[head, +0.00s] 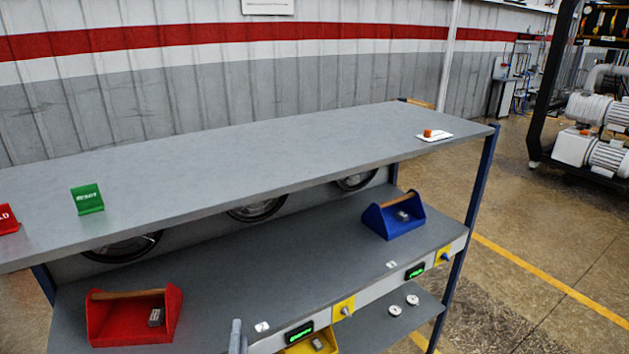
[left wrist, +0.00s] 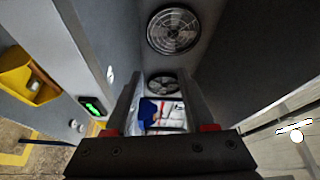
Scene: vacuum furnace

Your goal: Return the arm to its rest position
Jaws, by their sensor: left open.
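My left gripper (head: 238,338) shows at the bottom edge of the head view as narrow grey fingers, in front of the shelf unit's middle shelf (head: 235,270). The rest of that arm is out of the picture. In the left wrist view the two fingers of this gripper (left wrist: 158,85) stand apart with nothing between them that I can see held. They point along the space between shelves, with round fans (left wrist: 174,30) on the panel beside them. My right gripper is in neither view.
A red tote (head: 132,318) sits left on the middle shelf, a blue tote (head: 395,216) right. A yellow bin (head: 310,345) is low near the gripper. Green (head: 87,198) and red (head: 8,218) signs stand on the top shelf (head: 250,170).

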